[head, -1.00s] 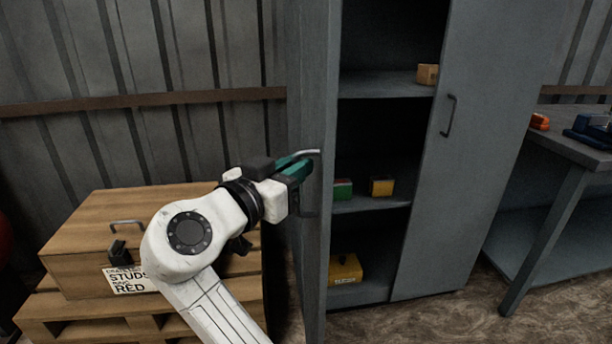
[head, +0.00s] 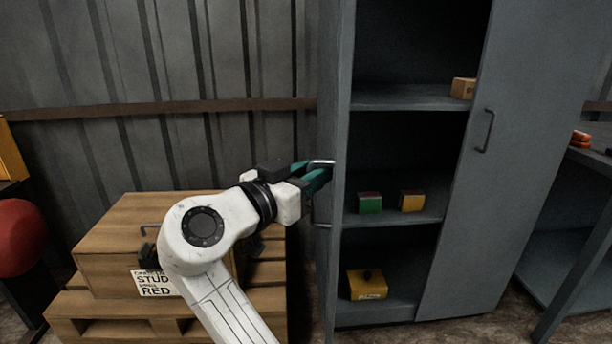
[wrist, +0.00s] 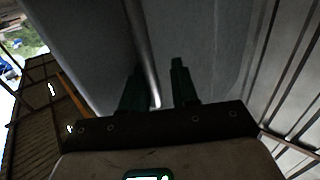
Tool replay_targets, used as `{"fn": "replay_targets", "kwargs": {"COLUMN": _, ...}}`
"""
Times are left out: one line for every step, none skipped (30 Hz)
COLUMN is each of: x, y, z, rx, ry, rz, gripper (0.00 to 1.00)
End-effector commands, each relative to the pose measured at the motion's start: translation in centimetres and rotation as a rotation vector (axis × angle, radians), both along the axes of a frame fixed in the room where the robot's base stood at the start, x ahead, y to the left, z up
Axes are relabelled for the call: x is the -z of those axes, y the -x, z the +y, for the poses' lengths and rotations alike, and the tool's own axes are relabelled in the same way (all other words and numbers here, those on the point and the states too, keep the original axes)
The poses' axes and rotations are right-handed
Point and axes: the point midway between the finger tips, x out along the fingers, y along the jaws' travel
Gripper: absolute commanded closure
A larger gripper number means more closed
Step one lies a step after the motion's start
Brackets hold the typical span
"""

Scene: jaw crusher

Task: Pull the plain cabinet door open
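The plain grey cabinet door (head: 338,100) stands swung out on the left of the cabinet and is seen nearly edge-on in the head view. Its bar handle (head: 322,162) sticks out to the left. My gripper (head: 317,176) is at the upper part of this handle, with green fingers around it. In the wrist view the handle bar (wrist: 144,50) runs between the two fingers (wrist: 160,88). It lies close to the left finger, with a visible gap to the right one. The fingers stand apart. The fingertips are partly hidden in the head view.
The cabinet's other door (head: 470,210) is shut. The shelves hold a green box (head: 369,204), yellow boxes (head: 412,202) and a tan block (head: 463,88). A wooden crate (head: 110,275) on a pallet stands left, below my arm. A workbench (head: 590,170) stands at right.

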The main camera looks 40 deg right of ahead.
Motion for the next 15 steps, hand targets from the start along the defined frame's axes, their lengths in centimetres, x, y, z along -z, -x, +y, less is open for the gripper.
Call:
{"fn": "replay_targets", "kwargs": {"x": 0.0, "y": 0.0, "z": 0.2, "rx": -0.002, "ry": 0.001, "rz": 0.0, "gripper": 0.71}}
{"fn": "replay_targets", "kwargs": {"x": 0.0, "y": 0.0, "z": 0.2, "rx": -0.003, "ry": 0.001, "rz": 0.0, "gripper": 0.71}}
{"fn": "replay_targets", "kwargs": {"x": 0.0, "y": 0.0, "z": 0.2, "rx": -0.003, "ry": 0.002, "rz": 0.0, "gripper": 0.71}}
{"fn": "replay_targets", "kwargs": {"x": 0.0, "y": 0.0, "z": 0.3, "rx": -0.003, "ry": 0.002, "rz": 0.0, "gripper": 0.71}}
{"fn": "replay_targets", "kwargs": {"x": 0.0, "y": 0.0, "z": 0.3, "rx": -0.003, "ry": 0.002, "rz": 0.0, "gripper": 0.71}}
{"fn": "replay_targets", "kwargs": {"x": 0.0, "y": 0.0, "z": 0.3, "rx": -0.003, "ry": 0.002, "rz": 0.0, "gripper": 0.71}}
{"fn": "replay_targets", "kwargs": {"x": 0.0, "y": 0.0, "z": 0.3, "rx": -0.003, "ry": 0.002, "rz": 0.0, "gripper": 0.71}}
{"fn": "replay_targets", "kwargs": {"x": 0.0, "y": 0.0, "z": 0.4, "rx": -0.004, "ry": 0.002, "rz": 0.0, "gripper": 0.71}}
{"fn": "replay_targets", "kwargs": {"x": 0.0, "y": 0.0, "z": 0.4, "rx": -0.004, "ry": 0.002, "rz": 0.0, "gripper": 0.71}}
{"fn": "replay_targets", "kwargs": {"x": 0.0, "y": 0.1, "z": 0.4, "rx": -0.004, "ry": 0.002, "rz": 0.0, "gripper": 0.71}}
{"fn": "replay_targets", "kwargs": {"x": 0.0, "y": 0.1, "z": 0.5, "rx": -0.004, "ry": 0.002, "rz": 0.0, "gripper": 0.71}}
{"fn": "replay_targets", "kwargs": {"x": 0.0, "y": 0.1, "z": 0.7, "rx": -0.005, "ry": 0.002, "rz": 0.001, "gripper": 0.71}}
{"fn": "replay_targets", "kwargs": {"x": 0.0, "y": 0.1, "z": 1.0, "rx": -0.005, "ry": 0.002, "rz": 0.001, "gripper": 0.71}}
{"fn": "replay_targets", "kwargs": {"x": 0.0, "y": 0.2, "z": 1.3, "rx": -0.006, "ry": 0.002, "rz": 0.001, "gripper": 0.71}}
{"fn": "replay_targets", "kwargs": {"x": 0.0, "y": 0.3, "z": 1.8, "rx": -0.007, "ry": 0.003, "rz": 0.0, "gripper": 0.71}}
